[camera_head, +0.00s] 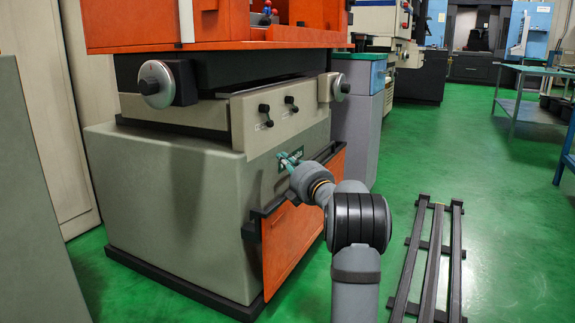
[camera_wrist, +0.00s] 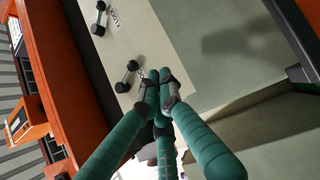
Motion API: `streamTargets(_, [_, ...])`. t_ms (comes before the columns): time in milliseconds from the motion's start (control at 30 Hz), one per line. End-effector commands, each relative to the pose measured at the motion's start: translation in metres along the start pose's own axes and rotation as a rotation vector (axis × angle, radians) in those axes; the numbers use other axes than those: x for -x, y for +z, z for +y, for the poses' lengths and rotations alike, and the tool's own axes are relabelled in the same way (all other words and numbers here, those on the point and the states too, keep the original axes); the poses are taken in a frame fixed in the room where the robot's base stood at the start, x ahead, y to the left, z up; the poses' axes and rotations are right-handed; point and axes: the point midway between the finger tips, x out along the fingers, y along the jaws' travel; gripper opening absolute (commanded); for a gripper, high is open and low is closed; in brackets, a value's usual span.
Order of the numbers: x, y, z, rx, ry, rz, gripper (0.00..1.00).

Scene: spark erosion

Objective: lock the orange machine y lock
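The orange machine (camera_head: 205,30) stands on a beige-grey base at the left of the head view. Two small black lock handles, a left one (camera_head: 265,109) and a right one (camera_head: 291,102), sit on its beige front panel. Both show in the wrist view, one at the top (camera_wrist: 98,18) and one lower, nearer my fingers (camera_wrist: 127,77). Labels beside them are too small or partly hidden to tell which is Y. My gripper (camera_head: 287,160) is below the panel; its teal fingertips (camera_wrist: 158,88) are drawn together, with nothing seen between them, apart from the nearer handle.
Round handwheels (camera_head: 155,83) stick out at the panel's left and right ends (camera_head: 341,88). An orange panel (camera_head: 290,240) covers the lower front of the base. A dark floor rail (camera_head: 432,260) lies to the right. The green floor beyond is mostly clear.

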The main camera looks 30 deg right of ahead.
Motion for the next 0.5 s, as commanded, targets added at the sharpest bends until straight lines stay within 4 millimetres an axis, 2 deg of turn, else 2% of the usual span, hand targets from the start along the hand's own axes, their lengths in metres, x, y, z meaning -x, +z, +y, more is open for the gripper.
streamTargets(200, [0.015, 0.001, -0.004, -0.001, 0.0, -0.001, 0.0])
streamTargets(500, [0.017, 0.001, -0.005, -0.001, 0.0, -0.001, 0.0])
